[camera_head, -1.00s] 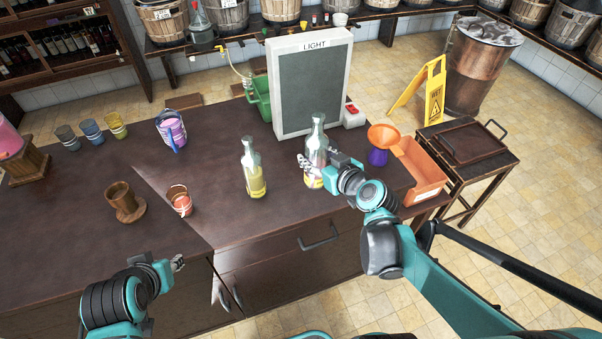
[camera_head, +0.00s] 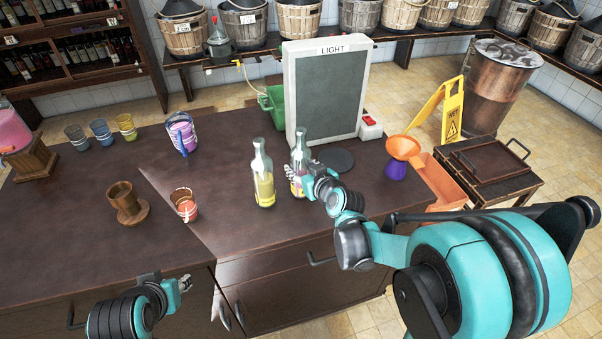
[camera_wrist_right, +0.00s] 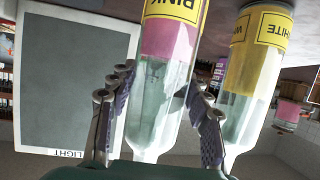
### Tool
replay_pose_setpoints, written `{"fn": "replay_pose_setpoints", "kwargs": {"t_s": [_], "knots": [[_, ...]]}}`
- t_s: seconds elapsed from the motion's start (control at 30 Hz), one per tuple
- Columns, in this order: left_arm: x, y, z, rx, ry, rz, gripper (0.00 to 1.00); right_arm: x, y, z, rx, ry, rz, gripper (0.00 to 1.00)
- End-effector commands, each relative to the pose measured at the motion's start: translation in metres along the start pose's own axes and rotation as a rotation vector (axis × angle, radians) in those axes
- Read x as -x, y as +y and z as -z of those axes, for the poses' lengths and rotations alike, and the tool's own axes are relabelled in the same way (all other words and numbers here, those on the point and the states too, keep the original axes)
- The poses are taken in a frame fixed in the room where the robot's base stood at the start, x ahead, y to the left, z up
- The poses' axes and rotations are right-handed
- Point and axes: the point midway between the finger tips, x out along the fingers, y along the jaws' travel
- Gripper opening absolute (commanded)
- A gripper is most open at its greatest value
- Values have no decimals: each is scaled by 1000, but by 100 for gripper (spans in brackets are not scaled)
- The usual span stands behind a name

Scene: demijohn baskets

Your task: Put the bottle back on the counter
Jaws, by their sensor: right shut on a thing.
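The bottle with a pink and yellow label reading PINK (camera_wrist_right: 168,40) is clear glass, upright in the head view (camera_head: 299,152). My right gripper (camera_head: 300,187) is shut on it; its fingers lie on both sides of the glass in the wrist view (camera_wrist_right: 155,110), which is upside down. I cannot tell whether its base touches the counter (camera_head: 240,225). A second bottle, with a yellow WHITE label (camera_wrist_right: 262,40), stands close to its left on the counter (camera_head: 263,185). My left gripper (camera_head: 182,285) is low at the counter's front edge, holding nothing visible; its opening is unclear.
A LIGHT box (camera_head: 325,95) stands behind the bottles, with a dark round disc (camera_head: 336,159) in front. An orange funnel on a purple base (camera_head: 400,155) and an orange bin (camera_head: 440,180) are to the right. Small buckets (camera_head: 184,205) and a wooden cup (camera_head: 125,200) are left.

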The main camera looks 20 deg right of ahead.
Motion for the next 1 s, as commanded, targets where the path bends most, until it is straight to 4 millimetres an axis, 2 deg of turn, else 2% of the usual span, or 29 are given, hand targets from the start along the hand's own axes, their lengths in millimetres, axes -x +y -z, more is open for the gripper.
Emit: {"fn": "replay_pose_setpoints", "kwargs": {"t_s": [0.03, 0.4, 0.43, 0.5, 0.87, 1.0], "knots": [[-4, 0, -2, 0, 0, 0, 33, -2, 0, -5, 0, 1, -1, 0], [-5, 0, -4, 0, 0, 0, 33, -3, 0, -8, 0, 1, -1, 0], [-4, 0, -3, 0, 0, 0, 33, -3, 0, -7, 0, 0, 0, 56], [-4, 0, -3, 0, 0, 0, 33, -2, 0, -7, 0, 0, 0, 69], [0, 0, 0, 0, 0, 0, 33, -1, 0, -2, 0, 0, 0, 69], [6, 0, 4, 0, 0, 0, 33, 20, 0, -2, -1, 0, -1, 69]]}}
